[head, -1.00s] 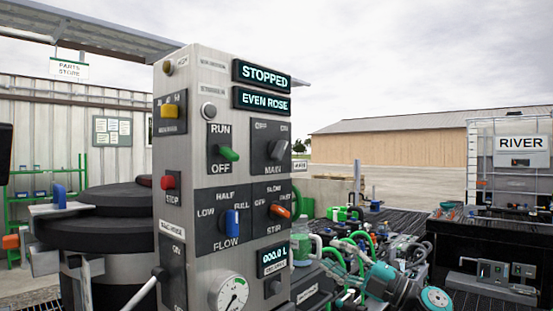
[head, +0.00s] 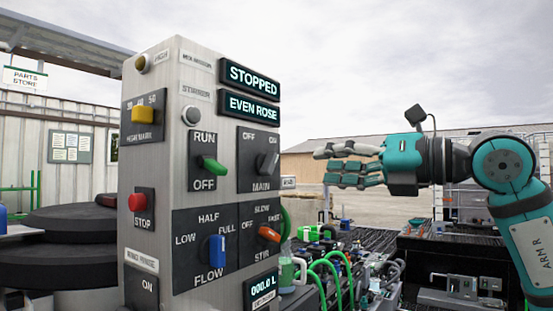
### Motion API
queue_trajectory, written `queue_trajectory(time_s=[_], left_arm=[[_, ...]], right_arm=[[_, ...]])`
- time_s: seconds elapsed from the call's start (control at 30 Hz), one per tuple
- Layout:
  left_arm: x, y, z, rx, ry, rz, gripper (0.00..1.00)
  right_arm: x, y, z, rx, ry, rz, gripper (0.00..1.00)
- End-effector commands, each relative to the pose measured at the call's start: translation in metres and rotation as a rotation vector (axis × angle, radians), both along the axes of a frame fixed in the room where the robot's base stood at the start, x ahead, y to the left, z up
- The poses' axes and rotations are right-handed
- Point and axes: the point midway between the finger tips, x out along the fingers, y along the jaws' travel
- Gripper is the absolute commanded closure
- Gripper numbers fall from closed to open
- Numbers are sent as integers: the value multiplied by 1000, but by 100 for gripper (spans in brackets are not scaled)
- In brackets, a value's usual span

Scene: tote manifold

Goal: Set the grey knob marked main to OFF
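The grey MAIN knob (head: 268,163) sits on a dark plate on the front of the steel control panel (head: 185,75). OFF is printed at the plate's upper left and ON at its upper right. The knob's handle tilts up and to the right, toward ON. My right gripper (head: 328,166) is in the air to the right of the panel, fingers pointing left toward it. Its fingers are extended with a gap between them, and it is empty and apart from the knob. My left gripper is not in view.
Near the knob are a green RUN/OFF knob (head: 211,165), an orange STIR knob (head: 269,234), a blue FLOW knob (head: 217,249) and a red STOP button (head: 137,202). The displays read STOPPED and EVEN ROSE. Hoses and fittings crowd the bench at lower right.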

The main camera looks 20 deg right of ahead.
Motion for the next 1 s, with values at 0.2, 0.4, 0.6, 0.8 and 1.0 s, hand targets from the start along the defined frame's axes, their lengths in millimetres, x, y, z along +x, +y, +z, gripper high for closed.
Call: queue_trajectory(time_s=[0.2,0.4,0.6,0.8,1.0], left_arm=[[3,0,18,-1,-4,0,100],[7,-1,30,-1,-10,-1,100],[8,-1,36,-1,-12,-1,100],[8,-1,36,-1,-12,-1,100],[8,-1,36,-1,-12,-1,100]], right_arm=[[39,32,3,1,4,4,62],[68,54,2,1,2,2,62],[84,65,1,2,1,0,62],[87,68,0,2,0,0,62],[87,67,0,2,0,0,69]])
